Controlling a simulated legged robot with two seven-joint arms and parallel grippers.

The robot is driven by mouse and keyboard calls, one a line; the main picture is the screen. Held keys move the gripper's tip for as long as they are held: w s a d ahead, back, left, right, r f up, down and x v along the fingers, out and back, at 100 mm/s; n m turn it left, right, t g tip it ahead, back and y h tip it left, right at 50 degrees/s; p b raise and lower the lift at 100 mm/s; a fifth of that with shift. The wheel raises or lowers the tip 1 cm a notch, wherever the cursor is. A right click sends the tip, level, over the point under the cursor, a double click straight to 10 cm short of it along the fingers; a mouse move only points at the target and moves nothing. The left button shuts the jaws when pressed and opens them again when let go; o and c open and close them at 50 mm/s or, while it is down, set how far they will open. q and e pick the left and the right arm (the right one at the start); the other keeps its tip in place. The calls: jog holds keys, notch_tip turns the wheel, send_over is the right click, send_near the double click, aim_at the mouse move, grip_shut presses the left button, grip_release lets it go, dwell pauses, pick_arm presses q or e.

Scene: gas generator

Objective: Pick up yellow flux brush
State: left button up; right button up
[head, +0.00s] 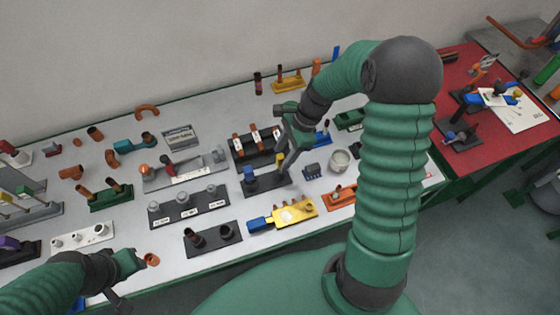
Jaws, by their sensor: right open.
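A small upright yellow piece (280,159), which looks like the yellow flux brush, stands in a black holder (270,185) near the table's middle. A blue piece (250,177) is in the same holder, to its left. My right gripper (284,162) is open and reaches down over this holder. Its fingers are close to the yellow piece; I cannot tell if they touch it. The fingers partly cover the holder. My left gripper (132,268) is low at the front left, near a copper-coloured fitting (152,260); its jaw opening is unclear.
A yellow rack (296,212) with a blue end lies in front of the holder. A black rack (244,150) stands behind it and a white cup (340,161) to its right. Grey and green racks fill the left. A red table (480,120) stands at right.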

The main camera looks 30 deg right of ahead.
jog(key=x, duration=0.6)
jog(key=shift+s+a, duration=0.1)
jog(key=shift+f, duration=0.1)
grip_shut()
